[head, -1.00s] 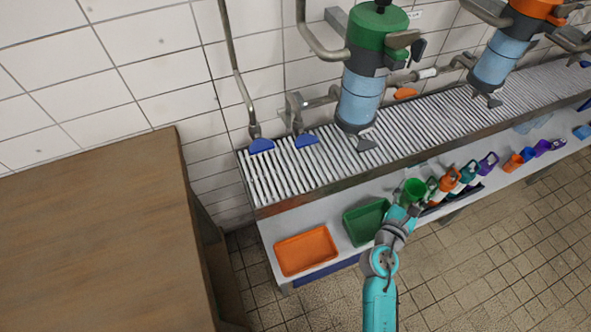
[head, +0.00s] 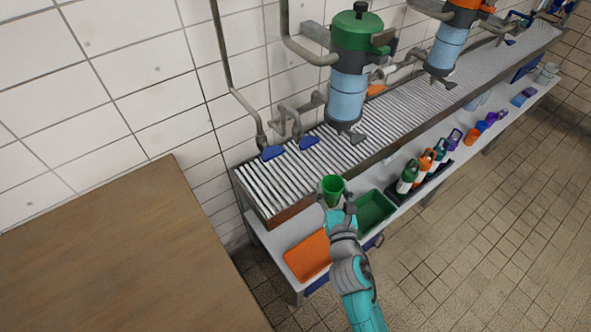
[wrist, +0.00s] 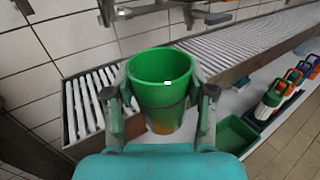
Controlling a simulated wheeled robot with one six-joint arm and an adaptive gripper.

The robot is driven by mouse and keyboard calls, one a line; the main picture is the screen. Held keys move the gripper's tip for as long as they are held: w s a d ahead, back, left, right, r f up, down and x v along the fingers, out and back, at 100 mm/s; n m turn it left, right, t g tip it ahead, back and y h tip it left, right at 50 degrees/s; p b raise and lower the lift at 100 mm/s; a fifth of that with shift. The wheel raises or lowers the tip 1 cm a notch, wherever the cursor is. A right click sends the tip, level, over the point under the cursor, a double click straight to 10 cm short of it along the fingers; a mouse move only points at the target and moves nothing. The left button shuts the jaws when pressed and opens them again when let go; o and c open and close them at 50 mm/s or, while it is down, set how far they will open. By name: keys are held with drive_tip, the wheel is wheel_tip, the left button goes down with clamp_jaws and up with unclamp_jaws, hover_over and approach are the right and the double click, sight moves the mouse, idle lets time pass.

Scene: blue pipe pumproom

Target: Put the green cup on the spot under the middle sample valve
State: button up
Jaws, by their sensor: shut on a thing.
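The green cup (head: 333,188) is upright between the fingers of my gripper (head: 337,204), at the front edge of the slatted rack (head: 262,191). In the wrist view the cup (wrist: 160,100) appears empty, with one finger against each side. My gripper is shut on it. Two blue-handled taps (head: 272,152) (head: 308,141) hang over the rack's left end. A grey outlet (head: 357,137) sits under the green-lidded vessel (head: 352,60). An orange-topped vessel (head: 448,45) stands farther right. I cannot tell which valve is the middle sample valve, and no marked spot is clear.
On the lower shelf are an orange tray (head: 308,256), a green tray (head: 376,210) and several bottles (head: 408,176). Small coloured cups (head: 482,126) stand farther right. A brown wooden top (head: 120,250) is at the left. The rack's left slats are bare.

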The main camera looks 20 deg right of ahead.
drive_tip(key=w+a, duration=0.4)
drive_tip(key=w, duration=1)
drive_tip(key=shift+w+a+f, duration=0.1)
drive_tip(key=shift+w+f, duration=0.1)
drive_tip(key=shift+f, duration=0.85)
drive_tip(key=shift+w+a+f, duration=0.15)
drive_tip(key=shift+w+f, duration=0.1)
drive_tip(key=shift+f, duration=0.85)
drive_tip(key=shift+w+a+f, duration=0.1)
drive_tip(key=shift+w+f, duration=0.1)
drive_tip(key=shift+f, duration=0.85)
drive_tip(key=shift+w+f, duration=0.2)
drive_tip(key=shift+f, duration=0.1)
drive_tip(key=shift+f, duration=0.1)
drive_tip(key=o, duration=1.1)
drive_tip(key=v, duration=1.2)
